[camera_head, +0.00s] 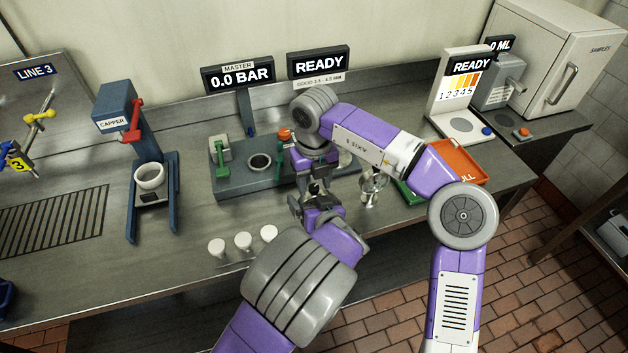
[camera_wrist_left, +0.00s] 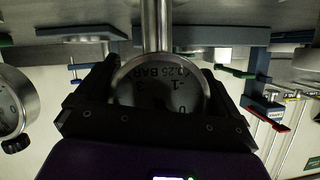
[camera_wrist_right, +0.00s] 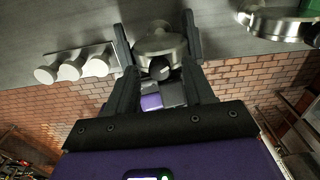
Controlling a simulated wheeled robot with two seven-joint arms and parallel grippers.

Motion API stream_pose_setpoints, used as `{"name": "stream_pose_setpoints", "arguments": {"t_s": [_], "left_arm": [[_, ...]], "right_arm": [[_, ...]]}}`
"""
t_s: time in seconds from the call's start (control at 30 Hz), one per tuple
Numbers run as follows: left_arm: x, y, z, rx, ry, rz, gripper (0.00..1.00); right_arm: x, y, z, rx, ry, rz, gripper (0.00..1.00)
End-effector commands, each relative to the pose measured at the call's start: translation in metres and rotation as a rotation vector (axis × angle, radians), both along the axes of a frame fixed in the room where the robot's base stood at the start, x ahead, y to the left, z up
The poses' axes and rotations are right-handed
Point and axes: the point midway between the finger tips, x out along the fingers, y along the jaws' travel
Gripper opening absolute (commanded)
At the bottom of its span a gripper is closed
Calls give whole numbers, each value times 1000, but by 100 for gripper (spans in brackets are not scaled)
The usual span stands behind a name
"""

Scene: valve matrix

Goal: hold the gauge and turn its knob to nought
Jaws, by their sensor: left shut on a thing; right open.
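The gauge (camera_wrist_left: 158,88) is a round metal-rimmed dial, seen in the left wrist view with "0.25 BAR" on its face. My left gripper (camera_wrist_left: 160,85) is shut on it, a finger at each side; the needle is too dark to read. In the right wrist view the gauge (camera_wrist_right: 155,42) shows from behind, with a black knob (camera_wrist_right: 160,68). My right gripper (camera_wrist_right: 158,45) is open, its fingers on either side of the gauge, contact unclear. In the head view the right gripper (camera_head: 314,180) points down; the arms and grippers mostly hide the gauge.
The master display (camera_head: 239,76) reads 0.0 BAR; a display (camera_head: 318,62) beside it reads READY. A second gauge (camera_head: 372,185) stands right of the grippers, by an orange tray (camera_head: 458,160). White caps (camera_head: 243,241) stand at the bench front. A capper (camera_head: 120,115) stands left.

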Motion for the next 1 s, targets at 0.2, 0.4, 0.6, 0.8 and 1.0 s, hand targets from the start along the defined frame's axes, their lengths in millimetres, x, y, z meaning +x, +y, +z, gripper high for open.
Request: {"name": "stream_pose_setpoints", "arguments": {"t_s": [0.2,0.4,0.6,0.8,1.0], "left_arm": [[0,0,0,0,0,0,52],[0,0,0,0,0,0,52],[0,0,0,0,0,0,52],[0,0,0,0,0,0,52],[0,0,0,0,0,0,52]], "right_arm": [[0,0,0,0,0,0,53],[0,0,0,0,0,0,22],[0,0,0,0,0,0,0],[0,0,0,-1,0,89,0],[0,0,0,-1,-1,288,0]]}}
